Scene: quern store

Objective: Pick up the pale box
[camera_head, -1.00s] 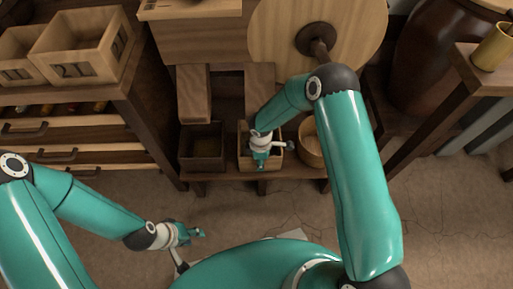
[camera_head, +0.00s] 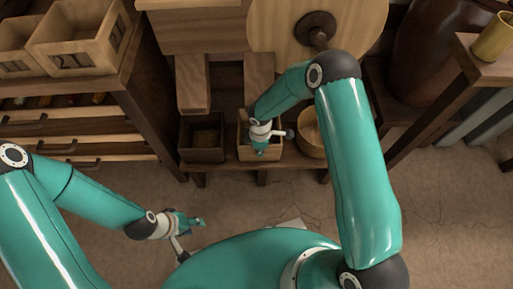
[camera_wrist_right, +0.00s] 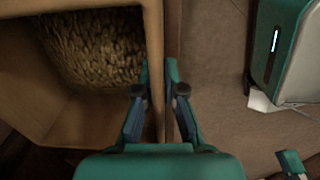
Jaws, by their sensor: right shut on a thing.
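The pale box (camera_head: 243,152) stands on a low dark shelf, between a dark box and a round tub. In the right wrist view the pale box (camera_wrist_right: 153,30) is open-topped and holds rough brown grainy stuff. My right gripper (camera_head: 259,151) is over its near side. In the wrist view my right gripper (camera_wrist_right: 160,78) has one finger inside the wall and one outside, shut on it. My left gripper (camera_head: 200,222) hangs empty over the floor, left of my base; its jaw gap is too small to judge.
A dark box (camera_head: 202,155) stands left of the pale box, and a round wooden tub (camera_head: 311,143) stands close on its right. Wooden blocks (camera_head: 193,85) and a large round wooden disc (camera_head: 285,30) are behind. The floor (camera_head: 440,215) in front is clear.

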